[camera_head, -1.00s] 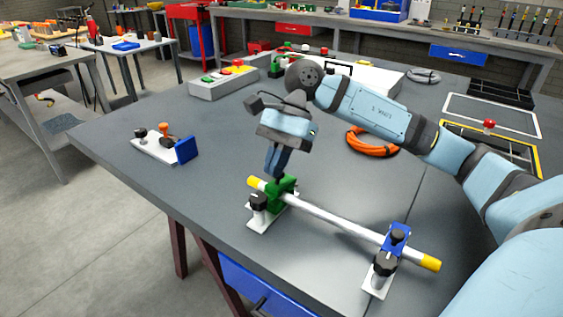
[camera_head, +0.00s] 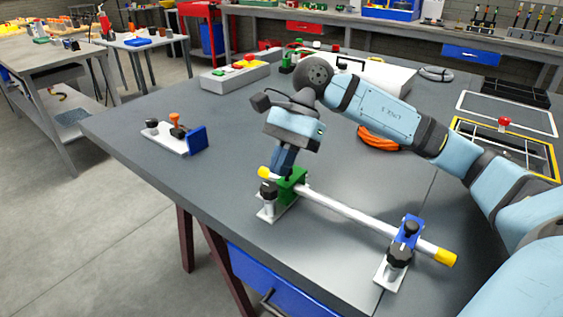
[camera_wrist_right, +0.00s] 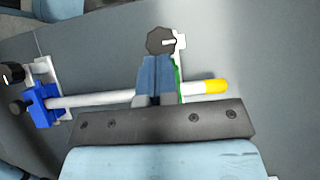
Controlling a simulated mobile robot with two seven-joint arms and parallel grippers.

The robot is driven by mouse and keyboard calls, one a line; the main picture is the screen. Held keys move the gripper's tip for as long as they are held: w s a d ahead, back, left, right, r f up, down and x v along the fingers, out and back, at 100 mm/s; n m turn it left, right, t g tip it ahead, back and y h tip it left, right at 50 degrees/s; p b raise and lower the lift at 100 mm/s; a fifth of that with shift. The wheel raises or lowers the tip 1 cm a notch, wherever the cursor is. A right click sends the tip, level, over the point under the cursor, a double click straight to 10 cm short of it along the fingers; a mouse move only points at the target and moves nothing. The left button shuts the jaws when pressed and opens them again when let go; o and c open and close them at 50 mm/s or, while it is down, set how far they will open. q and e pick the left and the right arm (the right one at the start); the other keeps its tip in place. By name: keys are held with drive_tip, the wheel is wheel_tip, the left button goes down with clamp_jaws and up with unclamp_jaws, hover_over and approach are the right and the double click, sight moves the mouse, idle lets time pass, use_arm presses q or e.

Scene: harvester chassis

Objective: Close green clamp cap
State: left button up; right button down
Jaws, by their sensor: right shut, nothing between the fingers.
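The green clamp (camera_head: 293,185) stands on a white base plate (camera_head: 270,212) near the table's front edge, with a black knob (camera_head: 267,190) in front. Its green part sits around the white rod (camera_head: 345,210) near the rod's left yellow end (camera_head: 264,172). My right gripper (camera_head: 284,174) points down at the clamp's top, shut and empty, touching or very close to it. In the right wrist view the shut fingers (camera_wrist_right: 160,77) hide most of the clamp. I cannot tell the cap's exact angle. My left gripper is out of view.
A blue clamp (camera_head: 409,231) with a black knob holds the rod's right part. An open white-based clamp with a blue plate (camera_head: 197,139) lies to the left. The table's middle is mostly free.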

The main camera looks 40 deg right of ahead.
sight(281, 186)
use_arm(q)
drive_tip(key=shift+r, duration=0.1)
use_arm(e)
drive_tip(key=shift+r, duration=0.15)
drive_tip(key=shift+r, duration=0.35)
wheel_tip(281, 186, up, 3)
drive_tip(key=shift+r+p, duration=0.15)
drive_tip(key=shift+p, duration=0.95)
use_arm(q)
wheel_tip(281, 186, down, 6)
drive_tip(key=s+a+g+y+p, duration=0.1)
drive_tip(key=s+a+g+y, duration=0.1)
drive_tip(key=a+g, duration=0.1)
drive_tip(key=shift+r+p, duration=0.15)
drive_tip(key=shift+p, duration=0.15)
use_arm(e)
drive_tip(key=s+a+r, duration=0.2)
drive_tip(key=a+r, duration=0.4)
drive_tip(key=shift+a+r, duration=0.4)
